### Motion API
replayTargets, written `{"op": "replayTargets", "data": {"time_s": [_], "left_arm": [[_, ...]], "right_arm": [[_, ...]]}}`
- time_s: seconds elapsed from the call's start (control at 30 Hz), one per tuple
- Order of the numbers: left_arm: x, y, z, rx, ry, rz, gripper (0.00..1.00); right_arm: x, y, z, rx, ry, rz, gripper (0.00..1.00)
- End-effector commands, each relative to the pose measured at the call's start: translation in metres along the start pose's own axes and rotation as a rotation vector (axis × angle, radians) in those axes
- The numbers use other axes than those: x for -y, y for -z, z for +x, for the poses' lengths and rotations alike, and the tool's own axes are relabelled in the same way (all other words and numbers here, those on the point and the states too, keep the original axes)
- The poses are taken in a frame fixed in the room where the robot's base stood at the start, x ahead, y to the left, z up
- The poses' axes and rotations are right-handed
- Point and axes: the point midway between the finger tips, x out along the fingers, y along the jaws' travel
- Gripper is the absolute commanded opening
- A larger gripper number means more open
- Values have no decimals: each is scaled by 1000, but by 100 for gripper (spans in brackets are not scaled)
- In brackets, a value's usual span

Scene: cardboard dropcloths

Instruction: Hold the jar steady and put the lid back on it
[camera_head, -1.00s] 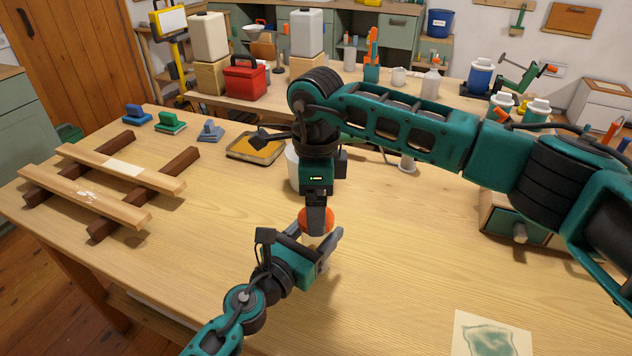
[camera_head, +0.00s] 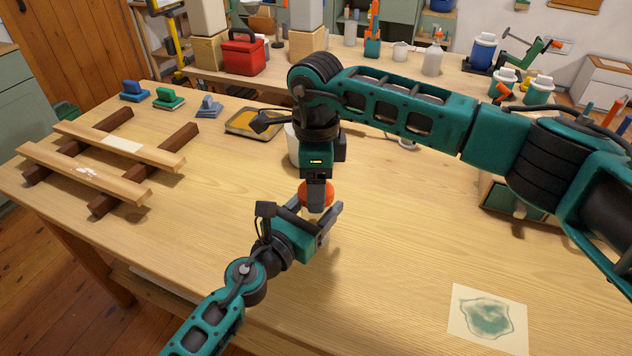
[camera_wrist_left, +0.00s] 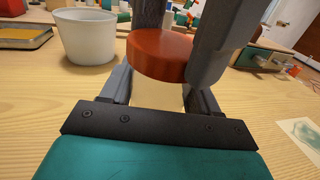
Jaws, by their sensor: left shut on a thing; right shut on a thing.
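The orange-red round lid (camera_head: 328,193) is between the fingers of my right gripper (camera_head: 316,203), which comes down from above and is shut on it. In the left wrist view the lid (camera_wrist_left: 160,55) is level, directly over the pale jar (camera_wrist_left: 155,94). I cannot tell whether it is seated or just above the rim. My left gripper (camera_head: 322,222) comes in from the lower left and is shut around the jar, below the lid. In the head view the jar is mostly hidden by the grippers.
A white cup (camera_head: 292,147) stands just behind the grippers. A tray with yellow content (camera_head: 254,122) and wooden slats on dark bars (camera_head: 80,175) lie to the left. A small drawer box (camera_head: 510,199) and a stained sheet (camera_head: 488,318) are to the right. The table front is clear.

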Motion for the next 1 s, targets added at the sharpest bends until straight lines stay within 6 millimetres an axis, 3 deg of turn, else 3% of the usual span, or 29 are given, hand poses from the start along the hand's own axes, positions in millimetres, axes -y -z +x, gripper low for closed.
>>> {"op": "replayTargets", "data": {"time_s": [0.1, 0.23, 0.57, 0.7, 0.73, 1.0], "left_arm": [[0, 0, 0, -1, 0, 0, 0], [0, 0, 0, -1, 0, 0, 0], [0, 0, 0, -1, 0, 0, 0], [0, 0, 0, -1, 0, 0, 0], [0, 0, 0, -1, 0, 0, 0], [0, 0, 0, -1, 0, 0, 0]], "right_arm": [[0, 0, 0, 0, 0, 0, 30], [0, 0, 0, 0, 0, 27, 29], [0, 0, 0, 1, 1, 470, 29], [0, 0, 0, 1, 1, 456, 29], [0, 0, 0, 1, 1, 456, 67], [0, 0, 0, 0, 0, 454, 93]]}}
